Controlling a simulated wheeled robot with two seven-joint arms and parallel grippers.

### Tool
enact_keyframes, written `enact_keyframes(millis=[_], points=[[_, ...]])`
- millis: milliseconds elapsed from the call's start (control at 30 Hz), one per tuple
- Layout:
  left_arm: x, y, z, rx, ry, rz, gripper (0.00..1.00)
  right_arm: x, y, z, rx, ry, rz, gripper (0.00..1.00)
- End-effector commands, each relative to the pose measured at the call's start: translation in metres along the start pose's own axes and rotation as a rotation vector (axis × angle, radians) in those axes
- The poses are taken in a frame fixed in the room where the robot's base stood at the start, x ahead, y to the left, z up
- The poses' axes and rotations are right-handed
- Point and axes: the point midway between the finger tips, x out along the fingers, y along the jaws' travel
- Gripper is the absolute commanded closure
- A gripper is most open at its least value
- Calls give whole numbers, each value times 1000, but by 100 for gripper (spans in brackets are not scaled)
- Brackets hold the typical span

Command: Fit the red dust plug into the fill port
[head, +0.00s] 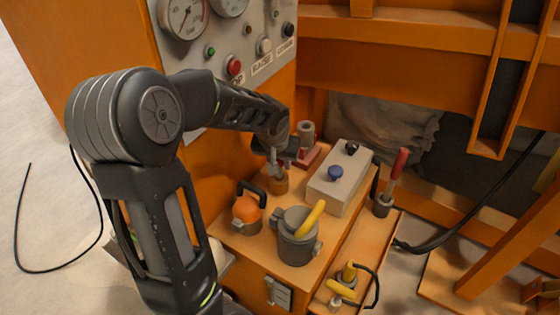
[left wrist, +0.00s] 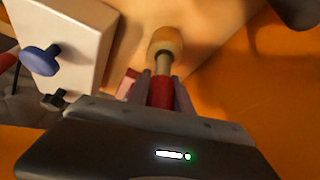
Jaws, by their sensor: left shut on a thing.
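My left gripper (left wrist: 161,88) is shut on a red piece, which I take to be the red dust plug (left wrist: 160,94). A greyish stem runs from the red part to a round tan-brown collar, seemingly the fill port (left wrist: 165,38). The stem's end meets the collar's opening; I cannot tell how deep it sits. In the head view my left gripper (head: 273,160) points down over the collar (head: 279,184), and the red part is hidden there. My right gripper is not in view.
A pale box with a blue knob (head: 335,173) stands right of the collar. A red base with a grey cylinder (head: 306,132) is behind it. An orange dome (head: 246,209) and a grey pot with a yellow lever (head: 297,246) stand in front. An orange wall rises at the left.

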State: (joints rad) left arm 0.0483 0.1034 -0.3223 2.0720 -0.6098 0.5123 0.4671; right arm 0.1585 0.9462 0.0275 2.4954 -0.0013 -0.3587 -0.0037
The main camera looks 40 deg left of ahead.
Motion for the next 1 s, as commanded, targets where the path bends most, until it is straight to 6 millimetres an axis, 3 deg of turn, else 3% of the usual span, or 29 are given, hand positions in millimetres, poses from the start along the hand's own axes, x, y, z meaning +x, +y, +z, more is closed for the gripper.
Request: enact_keyframes(millis=[600,633,900,1000], points=[[16,0,7,0,0,0,100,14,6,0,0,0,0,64],[15,0,6,0,0,0,72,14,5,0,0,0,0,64],[14,0,6,0,-1,-1,50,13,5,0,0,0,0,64],[14,0,6,0,-1,-1,48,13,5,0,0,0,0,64]])
